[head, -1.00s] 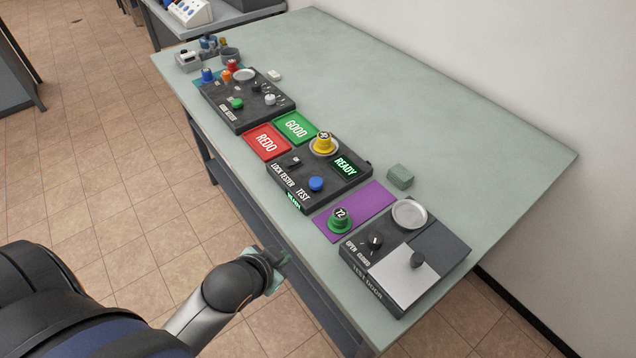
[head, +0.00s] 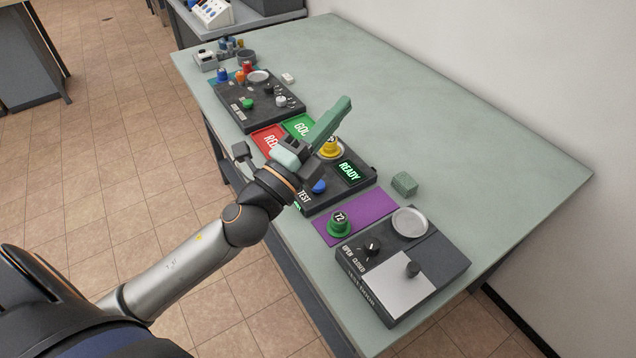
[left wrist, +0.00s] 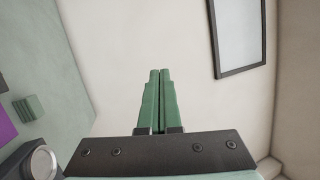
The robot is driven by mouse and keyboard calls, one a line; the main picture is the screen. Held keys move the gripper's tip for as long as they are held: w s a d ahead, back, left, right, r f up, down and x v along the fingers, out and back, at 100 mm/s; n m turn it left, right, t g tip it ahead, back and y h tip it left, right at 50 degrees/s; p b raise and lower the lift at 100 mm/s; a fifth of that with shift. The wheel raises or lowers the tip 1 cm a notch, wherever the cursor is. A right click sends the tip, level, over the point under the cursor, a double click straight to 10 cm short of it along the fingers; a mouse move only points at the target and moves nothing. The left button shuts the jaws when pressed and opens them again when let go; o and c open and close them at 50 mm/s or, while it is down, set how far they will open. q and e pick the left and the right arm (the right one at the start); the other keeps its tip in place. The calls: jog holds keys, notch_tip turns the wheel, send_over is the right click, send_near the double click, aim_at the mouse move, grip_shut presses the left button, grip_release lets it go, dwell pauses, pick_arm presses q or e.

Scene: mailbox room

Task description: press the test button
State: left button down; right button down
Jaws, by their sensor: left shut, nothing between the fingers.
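The blue test button (head: 319,186) sits on the dark lock tester box (head: 345,190), beside the word TEST. A lit green READY display (head: 349,172) is on the same box. A yellow-topped lock (head: 331,149) rests on its round plate, partly hidden by my gripper. My left gripper (head: 343,106) is over the tester, pointing up and away to the right, above and behind the button. Its green fingers are closed together and empty, as the left wrist view (left wrist: 158,82) also shows. My right gripper is not in view.
A green lock marked 72 (head: 339,224) stands on a purple mat (head: 366,212). A test door box (head: 400,275) is at the near right, with a small green block (head: 404,184) behind. Red and green trays (head: 268,139) lie left. The back right tabletop is clear.

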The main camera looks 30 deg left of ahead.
pick_arm(q)
jog(key=s+d+f+m+g+h, duration=0.1)
jog(key=d+m+g+h, duration=0.4)
jog(key=m, duration=0.7)
jog(key=s+d+f+m+g+h, duration=0.1)
jog(key=d+m+g+h, duration=0.4)
jog(key=m, duration=0.6)
jog(key=w+a+f+m+g+y, duration=0.1)
jog(key=w+a+f+m+y, duration=0.1)
jog(key=a, duration=0.6)
jog(key=w+a+f+m+g+y, duration=0.2)
jog(key=w+a+f+m+y, duration=0.1)
jog(key=a+f+y, duration=0.3)
jog(key=a+y, duration=0.2)
jog(key=y, duration=0.1)
jog(key=shift+w+a+m+y, duration=0.15)
jog(key=shift+m+y, duration=0.15)
jog(key=shift+m, duration=0.1)
jog(key=shift+f, duration=0.1)
